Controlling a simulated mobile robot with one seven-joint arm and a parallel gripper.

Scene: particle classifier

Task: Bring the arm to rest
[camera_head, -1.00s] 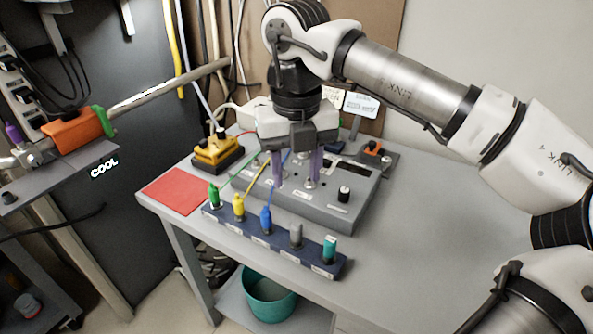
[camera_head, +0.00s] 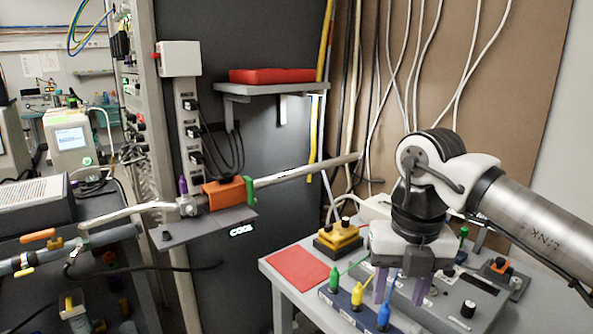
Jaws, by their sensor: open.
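My gripper (camera_head: 402,288) hangs at the lower right, above the grey control box on the table. Its two purple fingers point down and stand apart, with nothing seen between them. My arm reaches in from the right edge and bends down at the wrist. The grey control box (camera_head: 437,310) lies under and behind the fingers. I cannot tell whether the fingertips touch it. Green (camera_head: 334,278), yellow (camera_head: 357,294) and blue (camera_head: 384,314) plugs stand in a dark blue strip (camera_head: 340,303) in front of the gripper, with cables running back from them.
A red mat (camera_head: 298,268) lies on the table's left corner. A yellow-and-black block (camera_head: 338,239) stands behind it. An orange clamp (camera_head: 223,193) holds a pipe above a grey shelf marked COOL (camera_head: 205,228). A red box (camera_head: 277,76) rests on a wall shelf.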

